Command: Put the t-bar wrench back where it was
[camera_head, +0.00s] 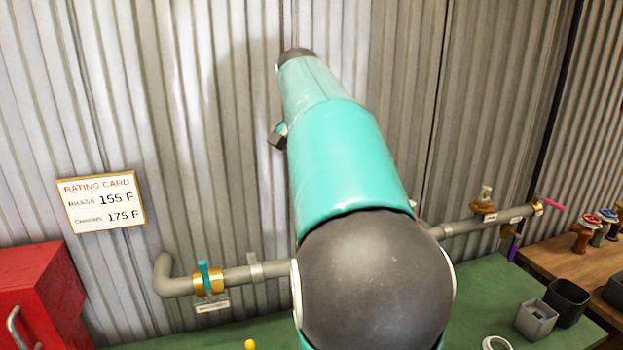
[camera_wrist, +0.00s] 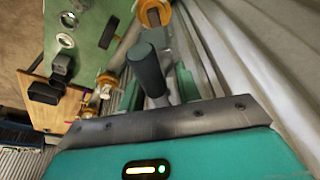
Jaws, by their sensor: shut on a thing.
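My gripper (camera_wrist: 160,98) is seen at close range in the wrist view, in front of its dark bolted plate. It is shut on what looks like the t-bar wrench (camera_wrist: 147,68), a dark grey cylindrical grip on a lighter shaft. The wrench stands out from the plate, above the green bench and close to the corrugated wall. Its far end and the jaw contact are not clear. In the head view my teal arm covers the gripper and the middle of the pipe.
A grey pipe (camera_head: 236,275) with a teal-levered brass valve (camera_head: 209,280) runs along the wall. A rating card (camera_head: 102,201) hangs at left above a red cabinet (camera_head: 40,300). A grey cup (camera_head: 536,320), black cup (camera_head: 567,302) and pale ring (camera_head: 497,344) sit on the green bench (camera_head: 475,290).

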